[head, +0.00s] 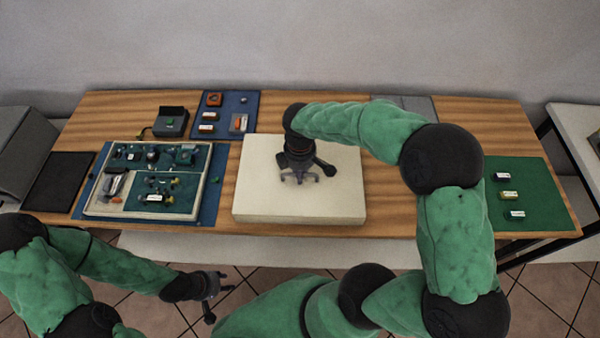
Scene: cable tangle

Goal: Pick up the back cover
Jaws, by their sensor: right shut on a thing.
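My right gripper (300,179) points down over the middle of a thick cream slab (345,205). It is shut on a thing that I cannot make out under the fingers. I cannot pick out the back cover for certain; it may be hidden under this gripper. My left gripper (226,281) hangs in front of the table, low and over the floor. Its fingers look apart and empty.
Left of the slab lies a tray (88,207) with several small parts. Behind it are a dark box (171,121) and a blue mat (243,103) with small parts. A black mat (58,182) lies far left. A green mat (548,190) with three small blocks lies right.

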